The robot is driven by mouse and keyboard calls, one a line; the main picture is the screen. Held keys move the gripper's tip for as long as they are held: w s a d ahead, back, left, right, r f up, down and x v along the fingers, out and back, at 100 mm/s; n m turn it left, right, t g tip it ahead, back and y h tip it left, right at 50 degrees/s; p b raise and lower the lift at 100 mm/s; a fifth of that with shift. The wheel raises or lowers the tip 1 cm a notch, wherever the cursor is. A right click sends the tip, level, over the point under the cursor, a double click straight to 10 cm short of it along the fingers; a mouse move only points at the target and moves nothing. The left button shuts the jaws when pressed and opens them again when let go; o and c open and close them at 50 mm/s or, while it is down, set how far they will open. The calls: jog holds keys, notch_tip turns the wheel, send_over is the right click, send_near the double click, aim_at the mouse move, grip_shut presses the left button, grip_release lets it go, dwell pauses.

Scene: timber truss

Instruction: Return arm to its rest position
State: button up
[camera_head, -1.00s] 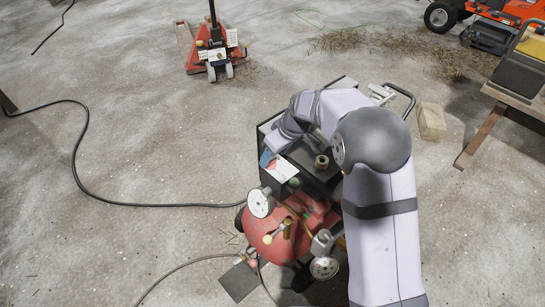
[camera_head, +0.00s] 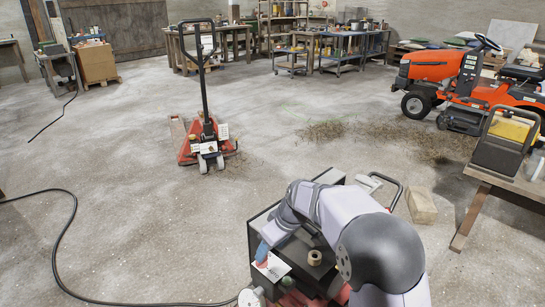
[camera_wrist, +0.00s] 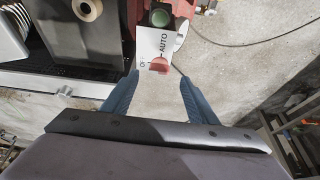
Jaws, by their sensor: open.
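My arm is folded low over a black box (camera_head: 262,228) in the head view. My gripper (camera_head: 264,252) shows there as a small blue tip beside a white card (camera_head: 274,267). In the wrist view my gripper (camera_wrist: 158,76) has its two blue fingers well apart, with nothing held between them.
A red machine (camera_head: 296,299) sits below my arm, mostly cut off. A cardboard-coloured block (camera_head: 421,206) lies right of the box. A pallet jack (camera_head: 207,135) stands behind left. A bench (camera_head: 503,181) and orange mower (camera_head: 440,68) are at right.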

jog(key=s+d+f+m+g+h, duration=0.2)
jog(key=s+d+m, duration=0.45)
jog(key=s, duration=0.75)
jog(key=s+d+f+m+g+h, duration=0.1)
jog(key=s+d+f+m, duration=0.15)
jog(key=s+d, duration=0.95)
jog(key=s+a+r+p, duration=0.1)
jog(key=r+p, duration=1)
jog(key=r, duration=0.1)
jog(key=s+a+r+p, duration=0.2)
jog(key=r+p, duration=0.9)
jog(key=p, duration=0.1)
jog(key=shift+r, duration=0.35)
